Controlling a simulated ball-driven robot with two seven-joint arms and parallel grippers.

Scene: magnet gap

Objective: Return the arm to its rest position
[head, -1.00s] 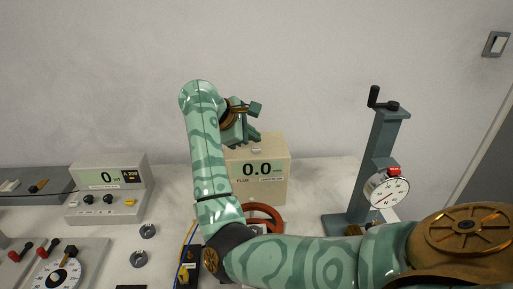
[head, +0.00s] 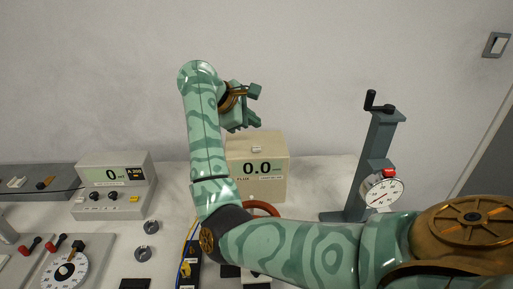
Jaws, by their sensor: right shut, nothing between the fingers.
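My right arm (head: 300,245) comes in from the lower right, bends near the middle of the table and rises to my right gripper (head: 254,108). The gripper is shut and empty, held up in front of the wall, above the beige flux meter (head: 258,185). The gripper looks clear of the meter. The meter's display reads 0.0. The arm hides part of a red ring (head: 262,208) in front of the meter. My left gripper is not in the head view.
A grey stand with a crank (head: 378,150) and a round dial gauge (head: 383,192) stands right of the arm. A meter box (head: 113,185) and a dial panel (head: 65,270) are at left. Two small dark rings (head: 150,227) lie on the white table.

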